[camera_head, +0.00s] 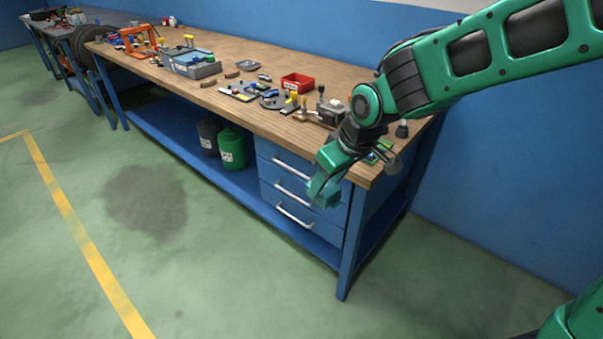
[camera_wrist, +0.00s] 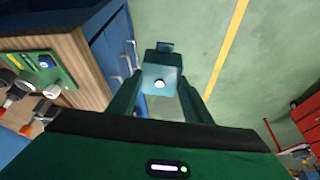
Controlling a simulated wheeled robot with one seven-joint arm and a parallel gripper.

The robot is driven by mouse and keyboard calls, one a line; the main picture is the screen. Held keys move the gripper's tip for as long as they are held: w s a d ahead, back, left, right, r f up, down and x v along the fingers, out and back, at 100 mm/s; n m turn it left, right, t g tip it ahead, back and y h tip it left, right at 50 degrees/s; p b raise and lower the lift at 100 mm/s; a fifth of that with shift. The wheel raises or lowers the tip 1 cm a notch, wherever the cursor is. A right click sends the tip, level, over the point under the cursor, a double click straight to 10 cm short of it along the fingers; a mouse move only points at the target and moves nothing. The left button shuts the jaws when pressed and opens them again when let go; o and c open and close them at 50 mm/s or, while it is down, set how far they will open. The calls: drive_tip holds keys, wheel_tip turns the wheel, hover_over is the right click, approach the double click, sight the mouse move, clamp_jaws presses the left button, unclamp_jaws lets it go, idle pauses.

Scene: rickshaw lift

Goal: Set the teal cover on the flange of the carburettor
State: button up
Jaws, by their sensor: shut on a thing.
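My gripper (camera_head: 332,164) hangs beyond the front edge of the workbench, near its right end, in the head view. It is shut on the teal cover (camera_head: 322,190), a small teal block that sticks out below the fingers over the floor. In the wrist view the teal cover (camera_wrist: 160,74) shows between the two fingers, with a pale round spot on its face. A grey metal part that looks like the carburettor (camera_head: 331,112) stands on the bench behind my wrist, partly hidden by my arm. Its flange cannot be made out.
The wooden workbench (camera_head: 240,104) carries a red bin (camera_head: 298,83), a grey-blue toolbox (camera_head: 192,63), an orange frame (camera_head: 138,40) and small parts. Blue drawers (camera_head: 294,190) sit below my gripper's side. A green board (camera_wrist: 38,68) lies near the bench edge. The floor in front is clear.

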drive_tip(key=w+d+f+m+h, duration=0.1)
drive_tip(key=w+d+f+m, duration=0.2)
drive_tip(key=d+f, duration=0.3)
drive_tip(key=w+d+f+m+h, duration=0.1)
drive_tip(key=w+d+f+m, duration=0.1)
drive_tip(key=d+f, duration=0.5)
drive_tip(key=w+d+f+m+t+h, duration=0.1)
drive_tip(key=w+d+f+m, duration=0.2)
drive_tip(key=d, duration=1)
wheel_tip(320, 180, down, 4)
drive_tip(key=shift+w+r+m, duration=0.1)
drive_tip(key=shift+w+m, duration=0.2)
drive_tip(key=shift+w, duration=0.4)
drive_tip(key=shift+d, duration=0.15)
